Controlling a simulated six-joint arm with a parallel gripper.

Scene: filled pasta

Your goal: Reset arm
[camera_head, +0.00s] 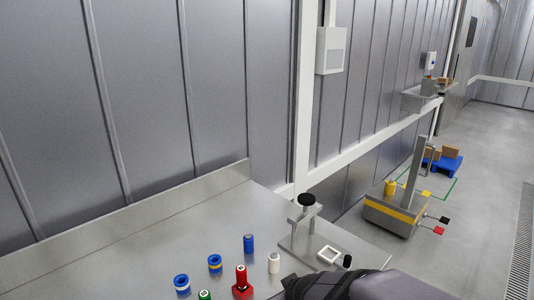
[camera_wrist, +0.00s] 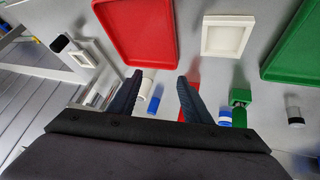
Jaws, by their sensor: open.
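My gripper (camera_wrist: 160,80) shows in the wrist view with its two dark fingers spread wide apart. Nothing appears clamped between them. A white cylinder (camera_wrist: 147,86) and a blue one (camera_wrist: 155,104) show in the gap, seemingly beyond the fingers, with the white one partly hidden by the left finger. A red part shows partly behind the right finger. In the head view my dark arm covers the bottom right of the bench, and the fingers cannot be made out there.
The steel bench (camera_head: 130,240) carries a press stand (camera_head: 301,222) with a black knob, a blue cylinder (camera_head: 248,243), a white cylinder (camera_head: 274,262) and a red part (camera_head: 242,281). A red tray (camera_wrist: 136,30), white square tray (camera_wrist: 228,36) and green tray (camera_wrist: 300,45) lie ahead in the wrist view.

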